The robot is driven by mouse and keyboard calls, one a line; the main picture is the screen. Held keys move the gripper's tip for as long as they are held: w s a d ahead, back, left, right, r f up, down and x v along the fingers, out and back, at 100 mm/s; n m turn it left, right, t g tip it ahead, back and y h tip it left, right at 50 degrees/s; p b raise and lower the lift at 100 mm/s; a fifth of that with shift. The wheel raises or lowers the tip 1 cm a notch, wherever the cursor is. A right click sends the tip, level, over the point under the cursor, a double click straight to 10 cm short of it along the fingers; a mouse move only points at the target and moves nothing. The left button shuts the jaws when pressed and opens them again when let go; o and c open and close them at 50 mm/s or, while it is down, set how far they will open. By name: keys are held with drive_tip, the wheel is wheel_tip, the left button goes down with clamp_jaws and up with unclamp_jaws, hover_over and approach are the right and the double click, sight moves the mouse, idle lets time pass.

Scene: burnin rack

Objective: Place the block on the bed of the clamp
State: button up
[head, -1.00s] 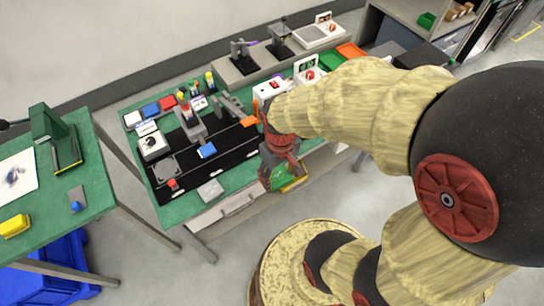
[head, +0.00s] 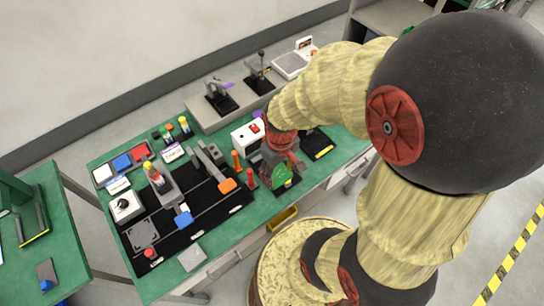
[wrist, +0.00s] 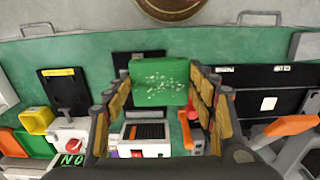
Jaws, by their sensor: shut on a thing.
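My gripper (wrist: 160,96) is shut on a green block (wrist: 159,82) with pale speckles on its face. The block sits between the finger pads in the wrist view. In the head view my gripper (head: 284,178) hangs over the right part of the green bench, with a green patch showing beside the fingers. A grey clamp-like fixture (head: 208,160) with an orange handle (head: 228,186) stands on the black mat to the left of my gripper. The orange handle also shows at right in the wrist view (wrist: 290,125). I cannot see the clamp's bed clearly.
The black mat (head: 205,222) also holds a blue-handled fixture (head: 183,216) and a grey column. A white box with a red button (head: 248,136) and red and orange posts stand close to my gripper. A yellow bin (head: 282,218) is at the front edge.

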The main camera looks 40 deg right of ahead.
drive_tip(key=w+d+f+b, duration=0.1)
drive_tip(key=w+f, duration=0.1)
drive_tip(key=w, duration=0.1)
drive_tip(key=w+d+f+b, duration=0.1)
drive_tip(key=w+d+f, duration=0.1)
drive_tip(key=w+f, duration=0.1)
drive_tip(key=w+d+f+b, duration=0.1)
drive_tip(key=w+f, duration=0.2)
drive_tip(key=w, duration=0.1)
drive_tip(key=shift+w+d+f, duration=0.15)
drive_tip(key=shift+f, duration=0.05)
drive_tip(key=shift+w+d+f+b, duration=0.15)
drive_tip(key=shift+f+b, duration=0.4)
drive_tip(key=shift+f, duration=0.4)
drive_tip(key=shift+w+a+f+b, duration=0.1)
drive_tip(key=shift+f+b, duration=0.45)
drive_tip(key=shift+f, duration=0.35)
drive_tip(key=shift+r, duration=0.1)
drive_tip(key=o, duration=0.7)
drive_tip(key=shift+f, duration=0.2)
drive_tip(key=o, duration=0.5)
drive_tip(key=shift+c, duration=0.2)
